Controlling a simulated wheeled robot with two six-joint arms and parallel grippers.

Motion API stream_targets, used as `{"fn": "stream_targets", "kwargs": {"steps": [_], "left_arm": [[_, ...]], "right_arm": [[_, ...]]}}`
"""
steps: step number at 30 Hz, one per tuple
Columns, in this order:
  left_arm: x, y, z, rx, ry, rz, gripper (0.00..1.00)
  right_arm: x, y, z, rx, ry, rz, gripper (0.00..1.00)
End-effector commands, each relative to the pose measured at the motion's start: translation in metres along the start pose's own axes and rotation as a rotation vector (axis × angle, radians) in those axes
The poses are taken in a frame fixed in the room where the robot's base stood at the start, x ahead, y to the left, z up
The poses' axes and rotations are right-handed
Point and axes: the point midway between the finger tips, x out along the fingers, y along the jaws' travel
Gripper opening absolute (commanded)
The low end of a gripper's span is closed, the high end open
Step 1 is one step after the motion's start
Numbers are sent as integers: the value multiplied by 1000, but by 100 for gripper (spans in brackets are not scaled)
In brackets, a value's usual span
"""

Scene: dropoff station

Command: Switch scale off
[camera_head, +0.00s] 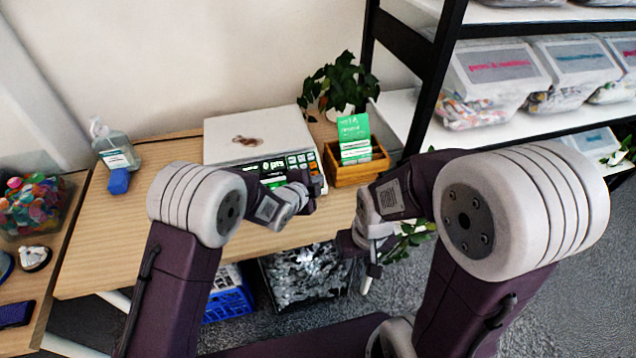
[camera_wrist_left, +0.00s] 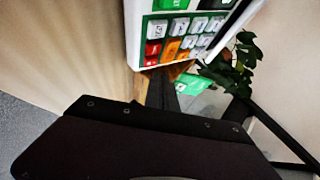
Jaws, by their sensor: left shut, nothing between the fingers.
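The scale (camera_head: 230,147) stands on the wooden table, with a white weighing plate and a dark green front panel. My left gripper (camera_head: 308,186) is shut and empty at the right part of the front panel, hiding some keys. In the left wrist view the scale's keypad (camera_wrist_left: 187,38) shows green, red, orange and white keys. The closed left fingertips (camera_wrist_left: 162,84) appear just below its lower edge; I cannot tell whether they touch. My right gripper (camera_head: 358,262) hangs by the table's front edge, its opening unclear.
A wooden box (camera_head: 376,166) with a green card stands right of the scale, near a potted plant (camera_head: 340,82). A sanitizer bottle (camera_head: 116,150) and a blue object (camera_head: 119,181) stand at the left. The table (camera_head: 105,235) is clear at front left.

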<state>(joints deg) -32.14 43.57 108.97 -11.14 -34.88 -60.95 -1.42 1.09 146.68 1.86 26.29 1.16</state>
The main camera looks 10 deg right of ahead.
Motion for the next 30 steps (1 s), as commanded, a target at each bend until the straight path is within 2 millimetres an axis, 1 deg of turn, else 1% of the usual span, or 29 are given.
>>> {"fn": "stream_targets", "kwargs": {"steps": [20,27,30], "left_arm": [[0,0,0,0,0,0,0],[6,5,4,0,0,-1,0],[6,5,5,0,0,-1,0]], "right_arm": [[0,0,0,0,0,0,36],[9,0,1,0,0,0,36],[9,0,1,0,0,0,36]]}}
